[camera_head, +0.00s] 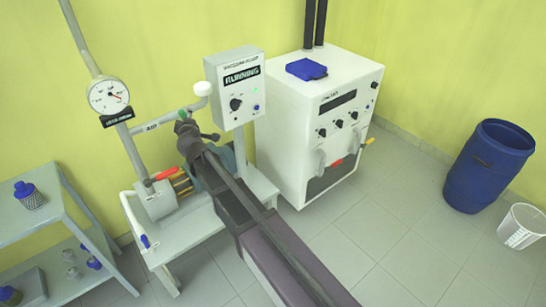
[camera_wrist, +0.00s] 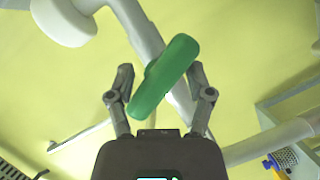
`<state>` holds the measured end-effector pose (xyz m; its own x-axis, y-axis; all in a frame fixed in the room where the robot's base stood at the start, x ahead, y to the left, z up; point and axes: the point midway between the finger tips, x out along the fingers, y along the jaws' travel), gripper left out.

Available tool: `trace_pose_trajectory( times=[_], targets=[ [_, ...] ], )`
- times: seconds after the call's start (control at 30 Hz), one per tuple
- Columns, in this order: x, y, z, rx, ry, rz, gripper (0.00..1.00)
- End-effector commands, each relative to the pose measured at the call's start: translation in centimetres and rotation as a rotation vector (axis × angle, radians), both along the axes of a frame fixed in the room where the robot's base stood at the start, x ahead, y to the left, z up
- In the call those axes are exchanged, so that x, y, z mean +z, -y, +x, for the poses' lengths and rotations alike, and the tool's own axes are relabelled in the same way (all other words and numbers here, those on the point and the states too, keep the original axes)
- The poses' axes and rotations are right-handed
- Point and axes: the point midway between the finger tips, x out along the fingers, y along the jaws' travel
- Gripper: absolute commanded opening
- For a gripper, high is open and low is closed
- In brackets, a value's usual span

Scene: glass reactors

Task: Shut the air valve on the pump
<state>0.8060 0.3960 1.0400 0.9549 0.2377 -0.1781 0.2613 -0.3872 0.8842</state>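The air valve's green handle (camera_head: 184,113) sits on a pale pipe labelled AIR (camera_head: 152,127), left of the control box. In the wrist view the green handle (camera_wrist: 165,77) lies slanted across the pale pipe behind it. My gripper (camera_head: 187,124) is at the handle in the head view and hides part of the valve. In the wrist view my gripper (camera_wrist: 161,90) is open, with one finger on each side of the handle's lower part. The right finger is apart from it; contact at the left finger is unclear. The pump (camera_head: 157,200) stands below, partly behind my arm.
A control box reading RUNNING (camera_head: 236,90) is close right of my gripper. A gauge (camera_head: 108,96) is on the upright pipe at left. A red handle (camera_head: 165,174) is above the pump. A white cabinet (camera_head: 295,130) stands right; a blue barrel (camera_head: 488,165) is farther right.

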Motion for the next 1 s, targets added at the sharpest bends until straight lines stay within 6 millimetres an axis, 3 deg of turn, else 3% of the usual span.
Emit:
trace_pose_trajectory(
  times=[0.97,1.0],
  targets=[
    [-0.16,-0.04,-0.01,0.001,0.276,-0.408,0.66],
    [0.02,0.20,-0.85,0.001,0.275,-0.406,0.66]
  ],
)
